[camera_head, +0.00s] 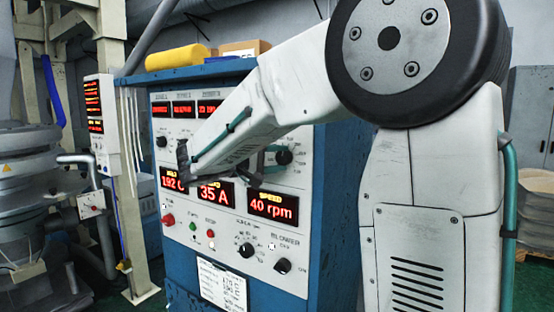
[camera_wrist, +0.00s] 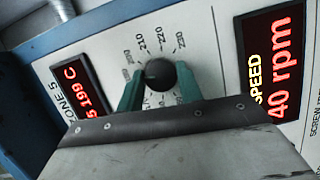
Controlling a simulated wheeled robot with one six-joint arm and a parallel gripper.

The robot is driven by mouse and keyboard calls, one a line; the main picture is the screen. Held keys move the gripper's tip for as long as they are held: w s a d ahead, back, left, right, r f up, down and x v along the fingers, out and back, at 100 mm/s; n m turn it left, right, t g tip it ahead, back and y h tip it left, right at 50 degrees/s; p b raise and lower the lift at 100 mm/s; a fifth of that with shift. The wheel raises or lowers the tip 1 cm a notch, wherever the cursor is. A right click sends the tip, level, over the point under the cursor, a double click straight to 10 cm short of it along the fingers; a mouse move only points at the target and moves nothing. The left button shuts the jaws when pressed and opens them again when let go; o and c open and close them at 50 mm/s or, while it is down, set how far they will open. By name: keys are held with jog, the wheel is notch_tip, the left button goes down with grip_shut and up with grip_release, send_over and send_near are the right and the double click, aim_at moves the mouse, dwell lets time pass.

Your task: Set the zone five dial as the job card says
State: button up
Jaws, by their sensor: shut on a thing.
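The zone five dial (camera_wrist: 170,78) is a round black knob, with numbers such as 210, 220 and 230 printed around it. My gripper (camera_wrist: 160,92) has its two teal fingers closed on opposite sides of the knob. A pale pointer mark shows on the knob's left part; its exact reading is unclear. The zone 5 display (camera_wrist: 78,82) beside it shows red digits, apparently 199 C. In the head view, the knob (camera_head: 284,156) shows at the end of my fingers, partly covered by my arm. The job card (camera_head: 222,286) is a white sheet low on the panel; its print is too small to read surely.
The speed display (camera_head: 273,206) reads 40 rpm, just below the dial; another display (camera_head: 215,194) reads 35 A. Other knobs (camera_head: 246,250) and a red button (camera_head: 168,220) are lower on the panel. A yellow roll (camera_head: 178,57) lies on top of the cabinet.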

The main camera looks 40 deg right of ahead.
jog(key=shift+f, duration=0.1)
dwell(0.3)
jog(key=o, duration=1)
jog(key=a, duration=0.8)
jog(key=shift+r, duration=0.25)
